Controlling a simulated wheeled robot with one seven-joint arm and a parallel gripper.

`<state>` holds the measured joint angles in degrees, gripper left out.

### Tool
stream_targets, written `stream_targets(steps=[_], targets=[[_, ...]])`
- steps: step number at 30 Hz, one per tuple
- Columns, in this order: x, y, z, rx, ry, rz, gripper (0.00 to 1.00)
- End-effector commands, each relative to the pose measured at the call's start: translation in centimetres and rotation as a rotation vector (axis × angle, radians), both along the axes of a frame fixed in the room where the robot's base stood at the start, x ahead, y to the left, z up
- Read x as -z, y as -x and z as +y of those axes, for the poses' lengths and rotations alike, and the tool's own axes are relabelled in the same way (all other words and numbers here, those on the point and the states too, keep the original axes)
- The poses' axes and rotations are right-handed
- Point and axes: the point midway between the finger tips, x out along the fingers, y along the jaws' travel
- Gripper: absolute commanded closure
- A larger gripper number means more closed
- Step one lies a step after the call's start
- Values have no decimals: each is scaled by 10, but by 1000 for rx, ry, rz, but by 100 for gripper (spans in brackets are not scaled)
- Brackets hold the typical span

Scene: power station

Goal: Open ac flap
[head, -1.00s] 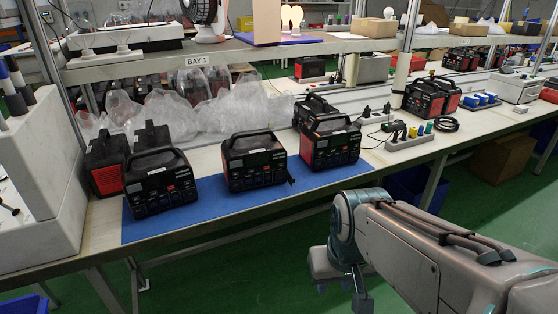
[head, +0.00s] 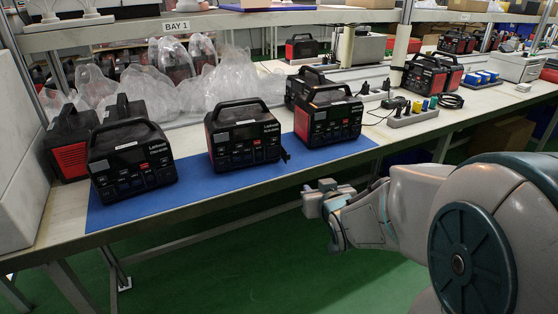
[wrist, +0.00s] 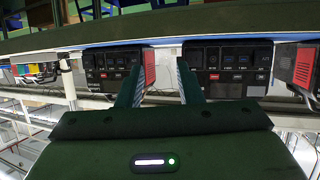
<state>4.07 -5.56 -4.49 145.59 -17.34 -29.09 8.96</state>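Black-and-red power stations stand on the blue mat (head: 200,188). The middle station (head: 244,137) faces me, with a small dark piece sticking out at its lower right corner. The right station (head: 329,120) and left station (head: 132,158) stand beside it. I cannot make out the AC flap clearly on any front. My gripper (wrist: 159,82) is open and empty, in front of the table edge and apart from the stations. The wrist view is upside down; the middle station (wrist: 228,62) and right station (wrist: 112,68) show beyond the fingers.
A power strip with coloured plugs (head: 412,119) lies right of the mat. Clear plastic bags (head: 235,93) lie behind the stations. The green floor (head: 240,265) before the table is free.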

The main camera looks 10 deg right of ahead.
Motion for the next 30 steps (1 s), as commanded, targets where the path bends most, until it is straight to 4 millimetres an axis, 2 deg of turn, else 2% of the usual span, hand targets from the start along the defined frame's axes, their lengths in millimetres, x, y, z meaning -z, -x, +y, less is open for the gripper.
stream_targets(steps=[1, 9, 15, 20, 24, 30], targets=[[14, -6, 1, -18, -8, -57, 67], [14, -20, 12, -112, -58, -310, 67], [10, -22, 15, -139, -76, -373, 67], [7, -32, 17, -142, -76, -375, 67], [7, -48, 21, -141, -77, -372, 67], [10, -91, 27, -142, -75, -377, 67]])
